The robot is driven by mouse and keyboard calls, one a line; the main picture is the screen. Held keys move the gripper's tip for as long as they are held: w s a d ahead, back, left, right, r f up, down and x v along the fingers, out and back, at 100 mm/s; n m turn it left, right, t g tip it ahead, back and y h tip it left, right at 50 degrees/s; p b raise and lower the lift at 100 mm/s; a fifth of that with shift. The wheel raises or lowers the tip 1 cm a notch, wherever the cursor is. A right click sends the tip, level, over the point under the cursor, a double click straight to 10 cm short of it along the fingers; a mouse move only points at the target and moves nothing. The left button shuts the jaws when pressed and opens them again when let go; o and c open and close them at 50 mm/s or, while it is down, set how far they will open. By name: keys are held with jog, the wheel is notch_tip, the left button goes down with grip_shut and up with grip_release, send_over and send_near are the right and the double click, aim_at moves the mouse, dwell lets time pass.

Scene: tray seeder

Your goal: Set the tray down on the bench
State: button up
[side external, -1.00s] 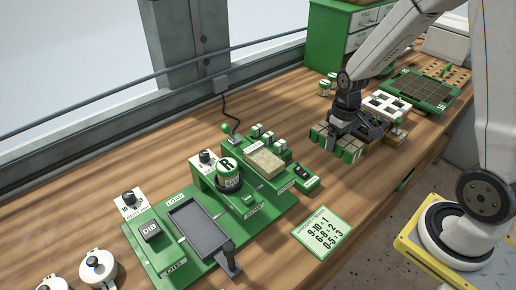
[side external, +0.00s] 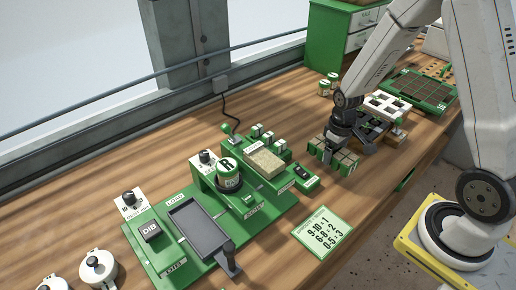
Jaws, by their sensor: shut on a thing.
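The tray (side external: 345,164) is a small block of brown, soil-coloured cells with green sides, right of the picture's middle. My gripper (side external: 338,146) comes down from above and is shut on the tray; its dark fingers hide part of it. The tray looks about level, low over or on the wooden bench (side external: 265,107). I cannot tell if its underside touches the wood.
The green seeder station (side external: 185,260) lies to the left, its switch block (side external: 305,178) closest to the tray. A green number card (side external: 322,233) lies nearer the front. A white frame (side external: 387,107) and a green gridded tray (side external: 418,90) stand behind.

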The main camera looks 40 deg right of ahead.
aim_at(333, 161)
jog(key=shift+f, duration=0.1)
jog(key=shift+f, duration=1.65)
jog(key=o, duration=1.1)
jog(key=shift+f, duration=0.15)
jog(key=shift+r, duration=6.15)
jog(key=s+a+t, duration=0.1)
jog(key=a, duration=0.2)
jog(key=s+a, duration=0.2)
jog(key=a, duration=0.1)
jog(key=s+a+r+t, duration=0.1)
jog(key=s+a, duration=0.1)
jog(key=a, duration=0.2)
jog(key=shift+s+t, duration=0.2)
jog(key=shift+t, duration=0.1)
